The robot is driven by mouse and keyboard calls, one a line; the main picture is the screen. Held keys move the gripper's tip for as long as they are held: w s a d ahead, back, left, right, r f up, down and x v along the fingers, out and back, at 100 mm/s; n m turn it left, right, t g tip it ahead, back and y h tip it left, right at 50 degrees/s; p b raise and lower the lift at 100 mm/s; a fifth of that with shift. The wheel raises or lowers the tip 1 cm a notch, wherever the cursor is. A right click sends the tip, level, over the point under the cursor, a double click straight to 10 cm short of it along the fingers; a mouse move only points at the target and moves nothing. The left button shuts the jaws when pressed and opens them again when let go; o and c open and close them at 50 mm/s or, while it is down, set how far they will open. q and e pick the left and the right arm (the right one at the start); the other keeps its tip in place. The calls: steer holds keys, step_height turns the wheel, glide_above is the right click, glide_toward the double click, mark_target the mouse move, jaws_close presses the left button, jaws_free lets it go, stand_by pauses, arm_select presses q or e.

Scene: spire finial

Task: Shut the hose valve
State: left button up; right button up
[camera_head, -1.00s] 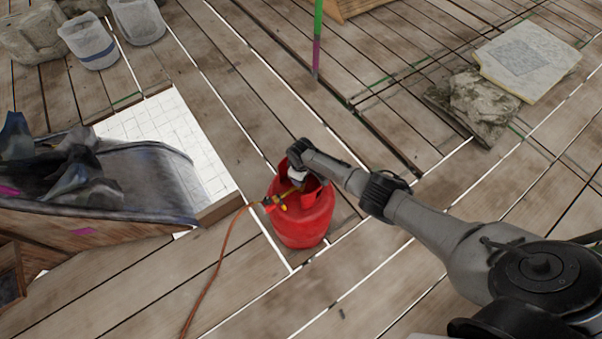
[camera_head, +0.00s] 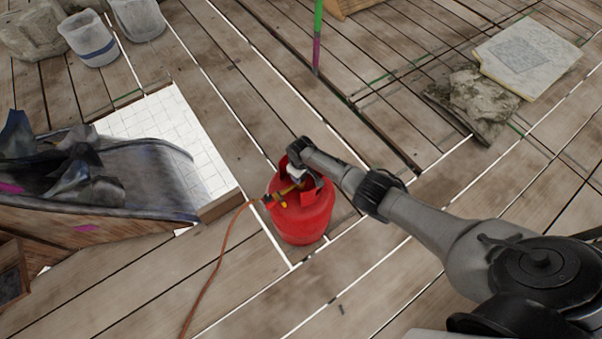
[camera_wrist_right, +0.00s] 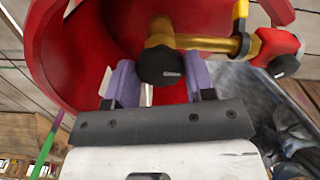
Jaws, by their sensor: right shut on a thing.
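A red gas cylinder (camera_head: 303,220) stands on the plank deck. Its brass valve (camera_head: 287,191) sits inside the red collar, with an orange hose (camera_head: 222,252) leading off. In the right wrist view the brass valve (camera_wrist_right: 210,43) carries a black knob (camera_wrist_right: 160,66) and, at right, a red and yellow fitting (camera_wrist_right: 275,50). My right gripper (camera_wrist_right: 161,85) has its purple fingers on either side of the black knob and is shut on it. In the head view my right gripper (camera_head: 298,178) is at the collar, its fingers mostly hidden. My left gripper is not in view.
A dark curved piece (camera_head: 130,185) and a white tiled panel (camera_head: 165,130) lie at left. Pale buckets (camera_head: 88,40) stand at upper left. A green and purple pole (camera_head: 317,40) rises behind the cylinder. Stone slabs (camera_head: 528,58) lie at upper right. The front deck is largely clear.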

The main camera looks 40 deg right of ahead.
steer(key=o, duration=0.9)
step_height(320, 180, up, 14)
steer(key=p, duration=0.7)
steer(key=shift+f+p, duration=0.1)
steer(key=shift+p, duration=0.2)
